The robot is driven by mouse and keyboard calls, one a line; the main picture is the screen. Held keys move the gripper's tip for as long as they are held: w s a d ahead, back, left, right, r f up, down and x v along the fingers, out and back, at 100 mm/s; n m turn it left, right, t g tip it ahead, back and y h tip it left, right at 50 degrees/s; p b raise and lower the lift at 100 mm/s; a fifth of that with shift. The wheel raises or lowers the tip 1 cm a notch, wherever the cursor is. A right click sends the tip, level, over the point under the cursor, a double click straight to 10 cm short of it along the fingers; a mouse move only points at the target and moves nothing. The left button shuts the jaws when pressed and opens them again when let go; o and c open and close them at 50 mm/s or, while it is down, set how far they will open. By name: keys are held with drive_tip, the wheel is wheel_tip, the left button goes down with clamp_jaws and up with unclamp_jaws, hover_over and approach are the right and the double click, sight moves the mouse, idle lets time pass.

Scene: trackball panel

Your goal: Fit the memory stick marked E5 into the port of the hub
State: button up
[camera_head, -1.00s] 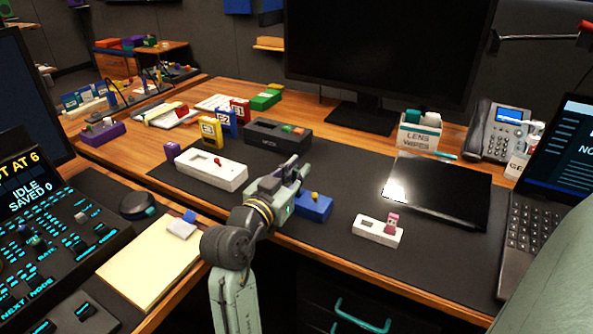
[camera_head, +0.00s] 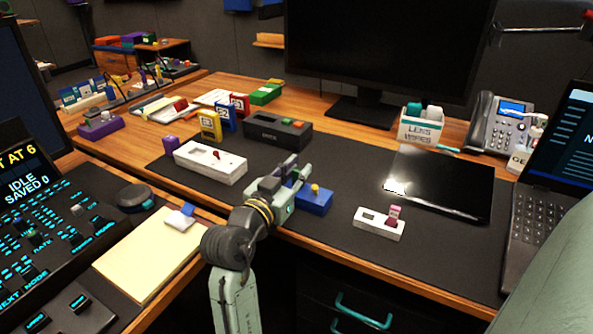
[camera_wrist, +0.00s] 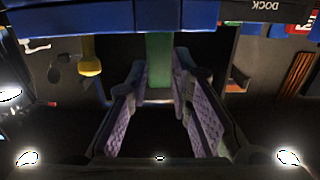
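My gripper (camera_head: 291,172) is at the left side of a small blue box with a yellow knob (camera_head: 314,200), low over the dark mat. The blue box fills the top of the wrist view (camera_wrist: 100,18), where I take it for the hub. In the wrist view my gripper's purple-padded fingers (camera_wrist: 163,80) close on both sides of a green stick (camera_wrist: 159,55). The stick's far end meets the blue box's edge; I cannot tell whether it is inside a port. No E5 mark is readable.
A white box with a red knob (camera_head: 225,168) lies left, and a black box (camera_head: 262,131), marked DOCK in the wrist view, behind. Yellow (camera_head: 210,125), blue (camera_head: 226,117) and red (camera_head: 240,103) labelled blocks stand behind. A white box with a pink stick (camera_head: 372,228) lies right.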

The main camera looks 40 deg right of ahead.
drive_tip(key=o, duration=0.3)
drive_tip(key=v, duration=1.2)
idle(0.4)
